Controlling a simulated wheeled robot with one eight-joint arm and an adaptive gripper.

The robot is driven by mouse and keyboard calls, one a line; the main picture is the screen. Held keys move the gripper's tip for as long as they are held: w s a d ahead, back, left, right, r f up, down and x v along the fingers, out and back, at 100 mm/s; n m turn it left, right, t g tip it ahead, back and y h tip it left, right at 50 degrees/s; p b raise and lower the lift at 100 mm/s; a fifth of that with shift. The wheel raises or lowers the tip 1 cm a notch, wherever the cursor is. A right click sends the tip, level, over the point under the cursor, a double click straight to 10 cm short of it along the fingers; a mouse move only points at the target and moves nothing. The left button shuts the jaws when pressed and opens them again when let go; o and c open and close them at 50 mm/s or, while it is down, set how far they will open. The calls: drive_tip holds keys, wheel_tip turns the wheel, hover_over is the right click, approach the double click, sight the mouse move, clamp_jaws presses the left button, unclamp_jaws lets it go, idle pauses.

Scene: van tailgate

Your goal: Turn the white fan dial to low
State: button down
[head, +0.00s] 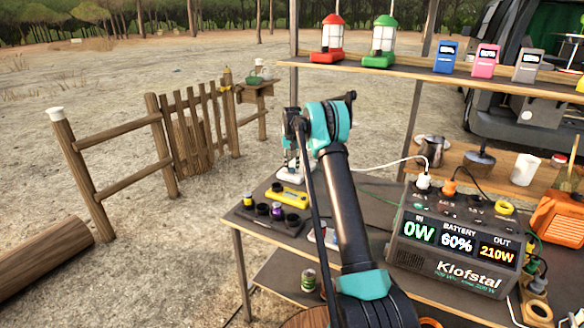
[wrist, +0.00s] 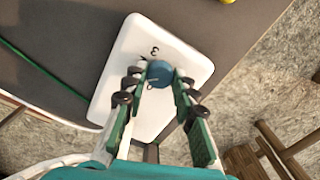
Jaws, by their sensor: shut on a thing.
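The white fan base (wrist: 133,45) is a white rounded panel on the dark tabletop. It carries a round blue dial (wrist: 159,73) with a small dark mark on the panel just above it. My gripper (wrist: 158,78) has its two fingers closed on opposite sides of the dial, touching it. The dial's pointer and setting labels are mostly too small or hidden to read. In the head view the white base (head: 290,176) shows beneath my gripper at the table's far edge, partly behind my arm. The dial cannot be made out there.
A power station (head: 455,238) with cables stands to the right. A shelf (head: 440,75) with lanterns (head: 333,38) is above. A green cable (wrist: 35,67) runs near the base.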

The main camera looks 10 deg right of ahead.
sight(292, 169)
idle(0.3)
drive_tip(key=c, duration=1.2)
unclamp_jaws()
wheel_tip(292, 169, up, 12)
